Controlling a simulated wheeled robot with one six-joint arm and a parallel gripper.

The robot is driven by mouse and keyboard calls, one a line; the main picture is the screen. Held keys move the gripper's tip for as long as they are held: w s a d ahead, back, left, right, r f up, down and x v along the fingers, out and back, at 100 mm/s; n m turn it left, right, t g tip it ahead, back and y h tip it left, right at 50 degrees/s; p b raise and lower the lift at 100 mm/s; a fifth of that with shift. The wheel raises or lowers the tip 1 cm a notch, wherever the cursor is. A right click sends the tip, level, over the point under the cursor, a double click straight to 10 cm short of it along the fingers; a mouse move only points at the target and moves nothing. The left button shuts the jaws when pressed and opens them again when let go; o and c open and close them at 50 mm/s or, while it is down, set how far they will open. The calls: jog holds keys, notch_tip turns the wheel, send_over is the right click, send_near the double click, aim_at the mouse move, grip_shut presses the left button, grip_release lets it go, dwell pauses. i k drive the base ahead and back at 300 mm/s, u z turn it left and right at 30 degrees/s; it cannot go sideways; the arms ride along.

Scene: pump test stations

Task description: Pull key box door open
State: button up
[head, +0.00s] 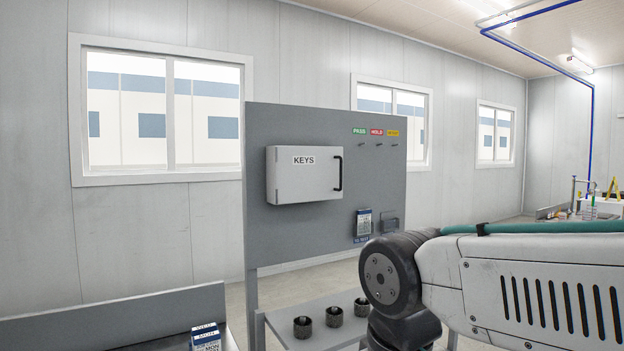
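The key box (290,186) is a light grey box labelled KEYS, mounted on a grey upright panel in the middle of the head view. Its door (312,176) looks shut. A black bar handle (338,173) stands upright near the door's right edge. My arm comes in from the right and lies in front of the lower right of the panel, apart from the box in the picture. My gripper is not in view.
The grey panel (270,122) carries green, red and yellow tags and small holders. Several black knobs, including one (302,327), sit on the shelf (275,320) below. A labelled box (206,337) stands lower left. Open floor shows behind.

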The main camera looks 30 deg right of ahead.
aim_at(302, 174)
jog(key=z, duration=0.35)
jog(key=k, duration=0.45)
jog(key=z, duration=1.35)
jog(key=i, duration=1.7)
jog(key=u, duration=0.65)
